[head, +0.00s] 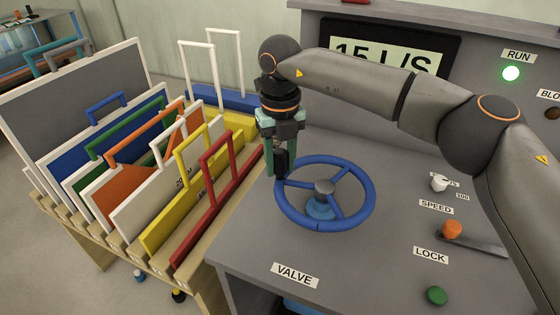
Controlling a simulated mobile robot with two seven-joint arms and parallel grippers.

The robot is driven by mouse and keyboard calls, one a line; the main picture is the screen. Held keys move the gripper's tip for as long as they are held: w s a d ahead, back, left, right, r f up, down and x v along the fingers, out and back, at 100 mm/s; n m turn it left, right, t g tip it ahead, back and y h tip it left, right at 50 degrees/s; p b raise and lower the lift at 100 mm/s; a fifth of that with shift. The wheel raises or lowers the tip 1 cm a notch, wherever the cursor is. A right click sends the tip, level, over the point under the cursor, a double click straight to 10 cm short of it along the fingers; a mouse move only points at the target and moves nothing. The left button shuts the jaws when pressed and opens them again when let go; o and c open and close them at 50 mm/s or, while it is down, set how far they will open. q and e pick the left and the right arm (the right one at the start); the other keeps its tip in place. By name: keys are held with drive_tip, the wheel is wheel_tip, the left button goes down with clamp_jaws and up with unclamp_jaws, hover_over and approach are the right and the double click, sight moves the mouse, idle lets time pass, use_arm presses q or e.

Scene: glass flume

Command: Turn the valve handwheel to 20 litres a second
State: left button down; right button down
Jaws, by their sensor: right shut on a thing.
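The blue valve handwheel (328,225) lies flat above the grey console top, over the VALVE label (295,275). A dark upright knob (281,163) stands at the left side of its rim. My right gripper (279,158) comes down from above and is shut on this knob. The display (385,58) behind my right arm reads 15 L/S, with the arm covering the lower part of the figures. My left gripper is not in view.
A wooden rack (75,222) of coloured framed panels stands close left of the wheel. To the right are the white SPEED knob (440,183), the orange-ended LOCK lever (453,229) and a green button (437,295). The RUN lamp (511,73) glows green.

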drive_tip(key=shift+r, duration=0.1)
drive_tip(key=c, duration=0.5)
unclamp_jaws()
wheel_tip(320, 180, up, 12)
drive_tip(key=shift+r+p, duration=0.2)
drive_tip(key=shift+p, duration=0.2)
